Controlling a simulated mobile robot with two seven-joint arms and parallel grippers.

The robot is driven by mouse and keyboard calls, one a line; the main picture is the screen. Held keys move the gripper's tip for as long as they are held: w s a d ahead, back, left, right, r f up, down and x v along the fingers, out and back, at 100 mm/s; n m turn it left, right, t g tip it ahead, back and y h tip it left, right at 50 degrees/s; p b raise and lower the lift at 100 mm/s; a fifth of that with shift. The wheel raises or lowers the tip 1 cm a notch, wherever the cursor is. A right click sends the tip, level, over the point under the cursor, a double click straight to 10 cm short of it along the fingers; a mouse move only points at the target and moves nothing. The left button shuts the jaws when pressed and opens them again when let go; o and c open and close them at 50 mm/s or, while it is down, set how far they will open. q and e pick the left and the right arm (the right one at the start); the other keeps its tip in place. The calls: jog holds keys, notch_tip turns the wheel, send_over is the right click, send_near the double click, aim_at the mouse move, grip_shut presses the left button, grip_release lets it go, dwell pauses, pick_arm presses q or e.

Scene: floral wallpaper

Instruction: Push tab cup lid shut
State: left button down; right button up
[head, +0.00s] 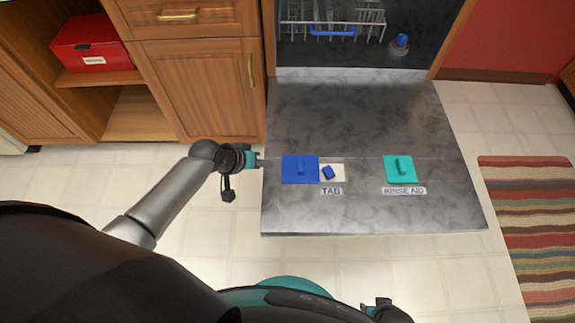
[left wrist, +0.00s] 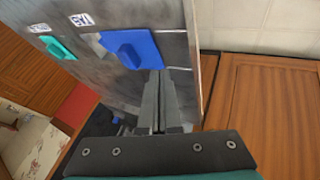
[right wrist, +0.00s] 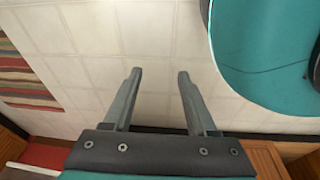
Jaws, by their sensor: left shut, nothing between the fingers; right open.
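The blue tab cup lid (head: 300,170) lies on the open dishwasher door (head: 350,210), above the TAB label (head: 331,191). It sits left of a pale open cup (head: 339,173) that holds a small blue tab (head: 328,172). My left gripper (head: 267,162) is shut and empty at the lid's left edge. In the left wrist view its closed fingertips (left wrist: 157,75) are close to the lid's (left wrist: 133,50) edge; whether they touch is unclear. My right gripper (right wrist: 158,72) is open and empty over the tiled floor. In the head view it is low, near my base.
A teal rinse aid lid (head: 399,169) lies on the door to the right. A wire rack (head: 332,20) and a blue-topped item (head: 400,43) are inside the dishwasher. Wooden cabinets (head: 190,90) stand left. A striped rug (head: 530,220) lies right.

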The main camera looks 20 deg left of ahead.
aim_at(295, 166)
pick_arm(q)
jog(key=shift+b+x, duration=0.55)
jog(key=shift+x, duration=0.5)
jog(key=shift+b+x, duration=0.7)
jog(key=shift+x, duration=0.5)
jog(key=shift+w+d+b, duration=0.2)
jog(key=shift+w+d, duration=0.1)
jog(key=shift+d, duration=0.6)
jog(key=shift+w+d+b, duration=0.15)
jog(key=shift+w+d, duration=0.1)
jog(key=shift+d, duration=0.8)
pick_arm(e)
jog(key=w+a+r, duration=0.3)
jog(key=w+r, duration=0.1)
jog(key=r, duration=0.1)
jog(key=shift+w+a, duration=0.25)
jog(key=shift+a, duration=0.1)
